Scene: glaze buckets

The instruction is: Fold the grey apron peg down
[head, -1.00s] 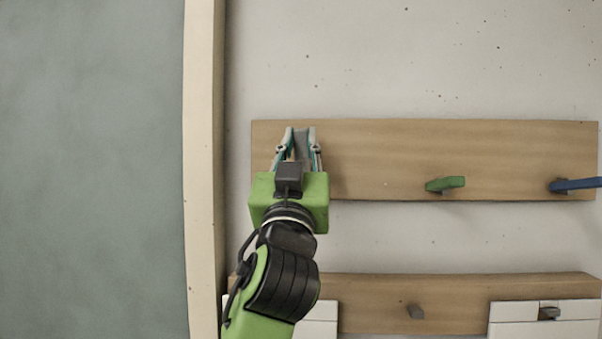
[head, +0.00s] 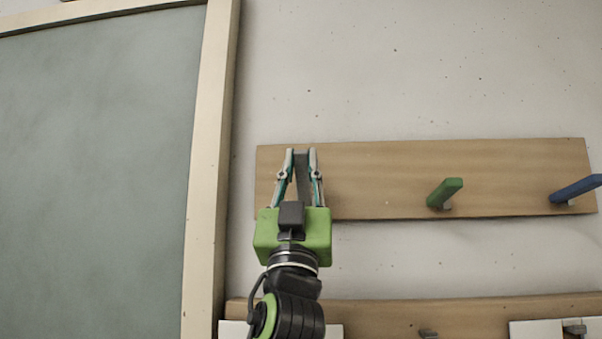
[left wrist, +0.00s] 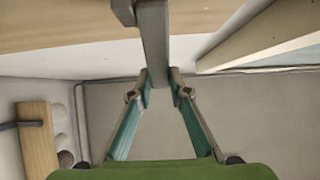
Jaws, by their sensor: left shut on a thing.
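The grey peg (head: 302,172) sticks out from the left part of the upper wooden rail (head: 390,160). My left gripper (head: 302,156) is at this peg, with its two fingers closed on either side of it. In the left wrist view the grey peg (left wrist: 154,42) runs down from its mount at the top to between my left fingertips (left wrist: 160,76). The gripper partly hides the peg's base in the head view. My right gripper is not in view.
A green peg (head: 445,192) and a blue peg (head: 577,189) stick out farther right on the same rail. A lower wooden rail (head: 480,309) runs below. A framed grey-green board (head: 95,170) is at the left. The wall above is bare.

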